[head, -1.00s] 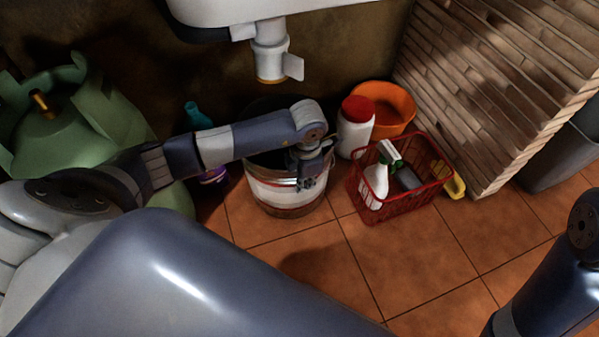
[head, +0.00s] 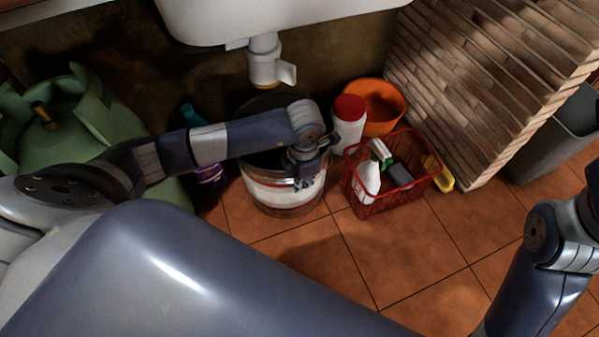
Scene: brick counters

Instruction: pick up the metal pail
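The metal pail (head: 278,194) stands upright on the tiled floor under the sink, a round silver container with a pale band and dark lettering. My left arm reaches across its top from the left. My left gripper (head: 308,168) is at the pail's near right rim, pointing down. Its fingers are small, dark and partly hidden, so I cannot tell if they are open or closed on the rim. My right arm shows at the lower right; its gripper is out of the picture.
A red basket (head: 392,203) with a spray bottle (head: 368,181) stands right of the pail. A green gas cylinder (head: 75,135) is left. The sink drain (head: 264,65) hangs above.

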